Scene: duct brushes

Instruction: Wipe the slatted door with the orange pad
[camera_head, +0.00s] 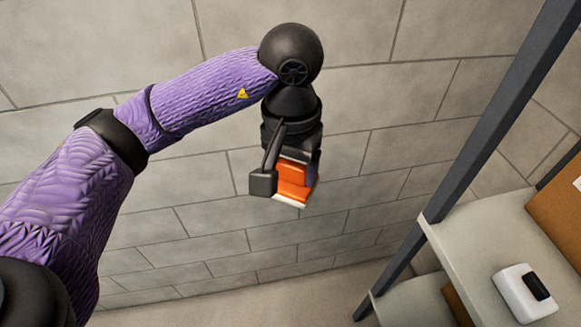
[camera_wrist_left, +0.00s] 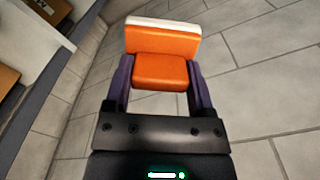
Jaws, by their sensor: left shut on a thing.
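The orange pad (camera_head: 294,181) has an orange block body and a thin white layer along its far face. My left gripper (camera_head: 286,180) is shut on it and holds it in the air in front of the tiled wall. In the left wrist view the pad (camera_wrist_left: 161,68) sits between the two fingers of the left gripper (camera_wrist_left: 160,82), with its white edge facing away from the gripper. The slatted door is not in view. My right gripper is not in view.
A shelf unit with a dark post (camera_head: 470,120) and pale boards (camera_head: 470,232) stands at the right. A white device (camera_head: 524,292) and brown boxes (camera_head: 560,205) rest on it. The grey block wall (camera_head: 190,220) fills the back. Air around the pad is clear.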

